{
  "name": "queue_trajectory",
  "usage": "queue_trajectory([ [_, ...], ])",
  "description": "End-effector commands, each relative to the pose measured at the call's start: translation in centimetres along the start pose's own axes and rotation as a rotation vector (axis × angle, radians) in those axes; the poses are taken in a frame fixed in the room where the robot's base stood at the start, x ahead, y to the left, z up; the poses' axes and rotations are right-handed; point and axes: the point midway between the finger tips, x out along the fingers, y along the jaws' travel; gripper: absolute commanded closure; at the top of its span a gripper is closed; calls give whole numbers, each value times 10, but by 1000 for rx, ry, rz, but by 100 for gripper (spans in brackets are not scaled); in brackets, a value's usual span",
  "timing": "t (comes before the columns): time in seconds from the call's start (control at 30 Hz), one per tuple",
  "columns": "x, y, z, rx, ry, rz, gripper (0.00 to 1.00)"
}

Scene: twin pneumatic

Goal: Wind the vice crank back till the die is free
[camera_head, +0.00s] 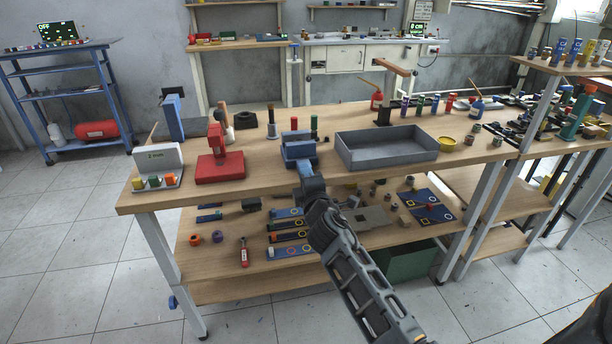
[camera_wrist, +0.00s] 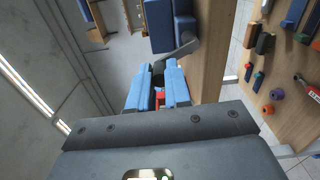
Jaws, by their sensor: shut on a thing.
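The blue vice (camera_head: 299,152) stands at the front edge of the bench top, between the red press and the grey tray. It also shows at the top of the wrist view (camera_wrist: 172,30). The vice's grey crank arm (camera_wrist: 181,50) runs from the vice down towards my fingers. My gripper (camera_head: 307,183) is at the vice's front side. In the wrist view its two blue fingers (camera_wrist: 158,92) are shut around the crank's handle, with a red piece (camera_wrist: 160,99) showing between them. I cannot make out the die in either view.
The red press (camera_head: 220,165) stands left of the vice, and the grey tray (camera_head: 385,147) right. The lower shelf (camera_head: 215,265) holds several small parts. Floor in front is clear.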

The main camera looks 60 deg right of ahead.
Motion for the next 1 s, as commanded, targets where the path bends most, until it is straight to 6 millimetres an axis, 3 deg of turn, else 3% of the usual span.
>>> queue_trajectory([
  [0.17, 0, -1, -1, 1, 3, -1, 100],
  [0.2, 0, -1, -1, 1, 3, -1, 81],
  [0.47, 0, 0, -1, 2, 2, -1, 57],
  [0.77, -4, -1, 0, 1, 1, -1, 57],
  [1.0, -37, -4, -1, 1, 3, -1, 57],
])
